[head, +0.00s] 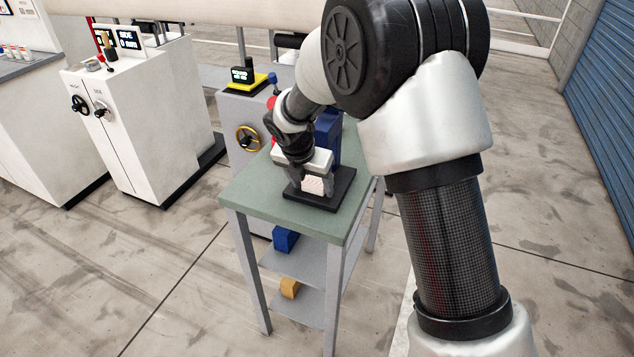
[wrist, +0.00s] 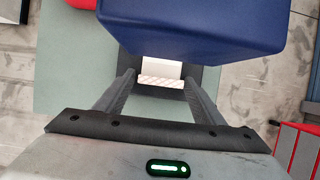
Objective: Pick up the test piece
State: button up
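The test piece (head: 312,184) is a small pale block with fine reddish stripes on one face. It is at the black plate (head: 325,201) on the green table top. In the wrist view the test piece (wrist: 161,72) shows between my fingers, its far part partly hidden by a large blue block. My gripper (head: 311,188) points down over the plate with one finger on either side of the piece. In the wrist view my gripper (wrist: 159,80) is open, with small gaps between the fingers and the piece.
The blue block (head: 329,130) stands close behind my gripper and fills the top of the wrist view (wrist: 195,25). The green table (head: 244,190) has lower shelves with a blue item (head: 285,240) and a yellow item (head: 289,288). A machine with a yellow-rimmed handwheel (head: 248,138) stands behind.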

jog(key=c, duration=1)
jog(key=shift+r, duration=0.1)
